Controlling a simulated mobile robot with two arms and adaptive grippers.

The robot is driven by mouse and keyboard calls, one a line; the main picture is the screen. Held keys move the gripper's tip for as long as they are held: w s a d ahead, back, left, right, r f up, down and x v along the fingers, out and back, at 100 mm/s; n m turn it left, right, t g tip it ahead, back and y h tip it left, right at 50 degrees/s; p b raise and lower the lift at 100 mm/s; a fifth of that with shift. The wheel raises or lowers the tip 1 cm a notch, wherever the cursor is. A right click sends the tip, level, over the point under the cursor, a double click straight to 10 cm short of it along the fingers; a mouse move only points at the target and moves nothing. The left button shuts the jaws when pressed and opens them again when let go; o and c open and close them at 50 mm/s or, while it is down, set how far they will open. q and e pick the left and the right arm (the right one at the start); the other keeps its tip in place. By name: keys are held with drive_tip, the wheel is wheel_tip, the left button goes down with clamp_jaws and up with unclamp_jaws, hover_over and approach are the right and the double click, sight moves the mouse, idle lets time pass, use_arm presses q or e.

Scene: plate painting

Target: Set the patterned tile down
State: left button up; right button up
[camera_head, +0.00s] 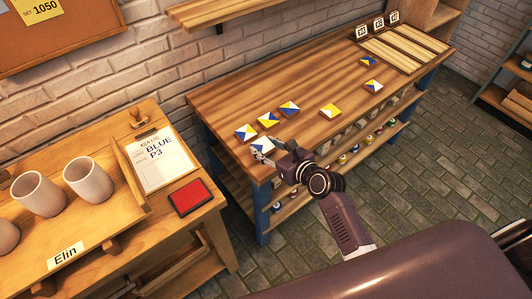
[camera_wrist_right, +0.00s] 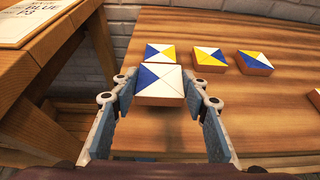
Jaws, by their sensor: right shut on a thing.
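My right gripper (camera_head: 262,153) is over the near left corner of the wooden table (camera_head: 330,80). It is shut on a white and blue tile (camera_wrist_right: 161,82), with one finger at each side of it; the fingers (camera_wrist_right: 160,102) show in the right wrist view. The held tile also shows at the gripper in the head view (camera_head: 262,144). Just beyond it lies a blue, yellow and white tile (camera_head: 246,132), followed by a second (camera_head: 268,119) and a third (camera_head: 289,108) in a row. I cannot tell whether the held tile touches the table. My left gripper is out of view.
More tiles lie to the right: a yellow and white one (camera_head: 331,110) and two blue patterned ones (camera_head: 373,86) (camera_head: 368,61). A slatted rack (camera_head: 405,48) stands at the far end. A left-hand bench holds cups (camera_head: 88,180), an order sheet (camera_head: 158,160) and a red pad (camera_head: 190,197).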

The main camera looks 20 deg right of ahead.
drive_tip(key=shift+f, duration=1.25)
drive_tip(key=shift+f, duration=0.2)
drive_tip(key=o, duration=1.2)
drive_tip(key=shift+r, duration=0.3)
drive_tip(key=shift+s+d, duration=0.1)
drive_tip(key=shift+s, duration=0.25)
drive_tip(key=v, duration=1.1)
